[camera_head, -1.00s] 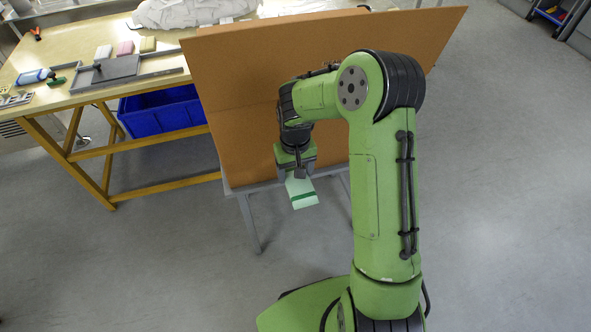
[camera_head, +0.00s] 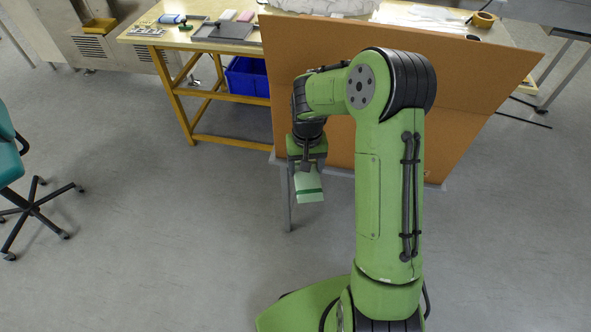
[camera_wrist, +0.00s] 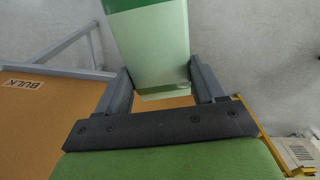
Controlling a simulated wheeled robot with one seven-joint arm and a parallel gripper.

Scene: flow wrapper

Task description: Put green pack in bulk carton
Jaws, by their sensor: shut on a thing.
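The green pack (camera_head: 308,184) is a pale green block with a darker green band. My gripper (camera_head: 306,168) is shut on it and holds it in the air, in front of the carton. In the wrist view the pack (camera_wrist: 150,45) sits between the two fingers (camera_wrist: 160,82), its far end beyond the picture's top edge. The bulk carton (camera_head: 450,105) is a large brown box on a grey stand. In the wrist view its brown face (camera_wrist: 40,110) carries a "BULK" label (camera_wrist: 22,84). My arm hides part of the carton, and its inside does not show.
A wooden worktable (camera_head: 185,38) stands behind on the left, with a grey tray (camera_head: 222,32), small packs and a tape roll (camera_head: 483,19) on its top. A blue bin (camera_head: 247,76) is under it. A teal office chair (camera_head: 12,160) stands at far left. The floor between is clear.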

